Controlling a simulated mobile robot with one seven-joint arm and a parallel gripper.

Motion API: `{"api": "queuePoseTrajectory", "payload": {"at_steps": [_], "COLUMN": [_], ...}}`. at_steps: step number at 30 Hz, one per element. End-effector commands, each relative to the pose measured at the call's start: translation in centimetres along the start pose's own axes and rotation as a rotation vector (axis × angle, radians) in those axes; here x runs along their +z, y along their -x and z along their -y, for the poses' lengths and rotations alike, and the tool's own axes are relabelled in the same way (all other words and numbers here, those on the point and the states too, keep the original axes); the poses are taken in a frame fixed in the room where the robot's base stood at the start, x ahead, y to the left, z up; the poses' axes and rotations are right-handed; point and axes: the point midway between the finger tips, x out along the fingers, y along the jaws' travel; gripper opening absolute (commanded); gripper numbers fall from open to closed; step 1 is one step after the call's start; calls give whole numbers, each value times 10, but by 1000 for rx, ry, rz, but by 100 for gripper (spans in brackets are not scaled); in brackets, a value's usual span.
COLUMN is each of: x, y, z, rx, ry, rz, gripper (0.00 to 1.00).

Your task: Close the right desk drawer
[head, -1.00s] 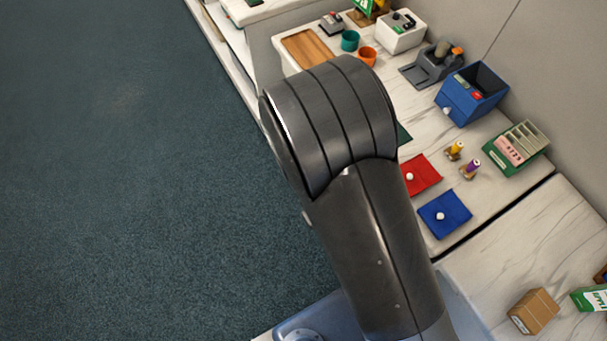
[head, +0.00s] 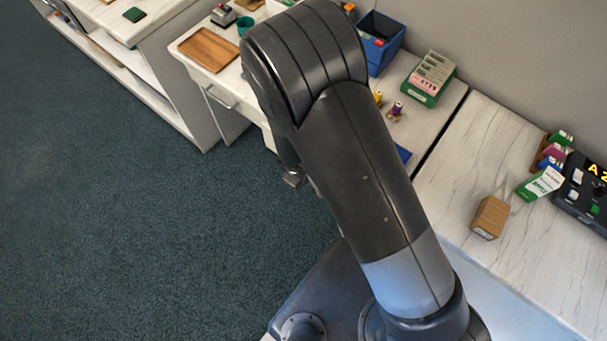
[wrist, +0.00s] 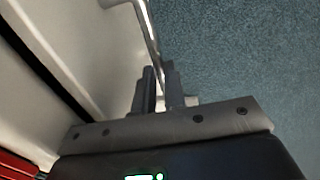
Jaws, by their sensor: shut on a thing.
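In the wrist view, the fingers of my gripper (wrist: 160,88) are shut on a metal bar handle (wrist: 148,35), one finger on each side of it. The handle stands out from a pale front panel (wrist: 75,45), which I take to be the right drawer's front. A dark strip runs along the panel's far side; I cannot tell how far the drawer stands out. In the head view, my arm hides the right drawer, and only a small part of my gripper (head: 293,181) shows below the arm. Another drawer handle (head: 218,97) shows on the desk front at left.
The desk top holds a wooden tray (head: 208,48), a blue bin (head: 381,44), a green card holder (head: 430,78) and small spools. A brown box (head: 490,217) stands on the right-hand counter (head: 525,262). Dark carpet (head: 130,220) at left is clear.

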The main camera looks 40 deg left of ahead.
Motion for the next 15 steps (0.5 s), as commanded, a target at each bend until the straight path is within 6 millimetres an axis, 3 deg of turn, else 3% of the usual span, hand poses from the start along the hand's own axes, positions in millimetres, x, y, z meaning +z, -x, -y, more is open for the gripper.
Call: {"api": "queuePoseTrajectory", "payload": {"at_steps": [2, 3, 10, 15], "x": [2, 2, 1, 0], "y": [0, 0, 0, 0], "z": [0, 0, 0, 0], "rx": [0, 0, 0, 0], "ry": [0, 0, 0, 0], "rz": [4, 4, 2, 1], "gripper": [0, 13, 32, 33]}}
